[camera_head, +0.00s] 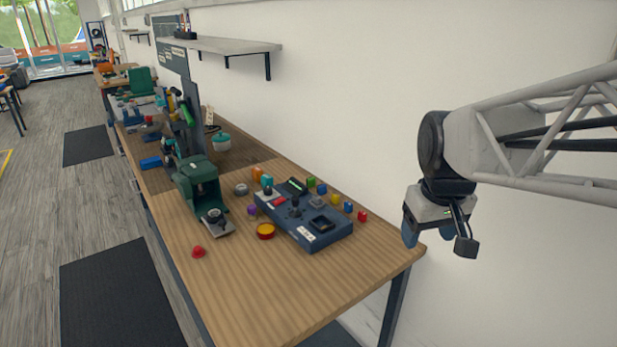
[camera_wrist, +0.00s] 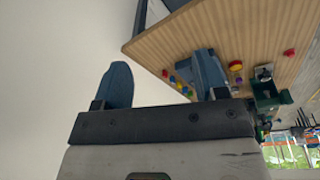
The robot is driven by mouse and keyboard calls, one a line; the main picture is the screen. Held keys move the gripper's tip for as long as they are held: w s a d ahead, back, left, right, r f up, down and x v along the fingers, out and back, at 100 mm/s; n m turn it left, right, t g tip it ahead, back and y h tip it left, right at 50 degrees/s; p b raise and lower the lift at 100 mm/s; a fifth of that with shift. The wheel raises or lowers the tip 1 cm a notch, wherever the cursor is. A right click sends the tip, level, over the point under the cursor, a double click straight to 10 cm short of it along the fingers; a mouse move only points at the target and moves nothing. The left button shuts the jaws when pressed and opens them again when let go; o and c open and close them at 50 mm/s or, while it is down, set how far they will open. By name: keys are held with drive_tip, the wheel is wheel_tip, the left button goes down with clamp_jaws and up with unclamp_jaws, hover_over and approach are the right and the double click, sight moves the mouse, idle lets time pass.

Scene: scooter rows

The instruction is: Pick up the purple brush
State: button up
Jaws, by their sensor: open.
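No purple thing that I can clearly make out as a brush is in view. A small purple object (camera_head: 252,210) stands on the wooden table, just left of the blue-grey control box, too small to identify. A purple speck (camera_wrist: 238,78) shows near the box in the wrist view. My gripper (camera_head: 430,236) hangs beyond the table's right end, in front of the white wall, well away from the purple object. Its blue fingers are apart with nothing visible between them; they also show in the wrist view (camera_wrist: 162,80).
A red-yellow button (camera_head: 265,231) and a red knob (camera_head: 198,252) lie nearby. A green machine (camera_head: 200,185) stands farther back. A shelf (camera_head: 235,46) juts from the wall. The table's front right is clear.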

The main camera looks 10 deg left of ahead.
drive_tip(key=w+a+n, duration=0.4)
drive_tip(key=w+a, duration=0.4)
drive_tip(key=w, duration=0.5)
drive_tip(key=n+g, duration=0.2)
drive_tip(key=n, duration=0.9)
hover_over(251, 206)
wheel_tip(251, 206, down, 18)
drive_tip(key=shift+d+f, duration=0.1)
drive_tip(key=shift+d, duration=0.05)
drive_tip(key=shift+a+f, duration=0.1)
drive_tip(key=shift+a, duration=0.2)
drive_tip(key=shift+f, duration=0.15)
drive_tip(key=shift+f, duration=1.15)
drive_tip(key=shift+d+f, duration=0.1)
drive_tip(key=shift+f, duration=0.05)
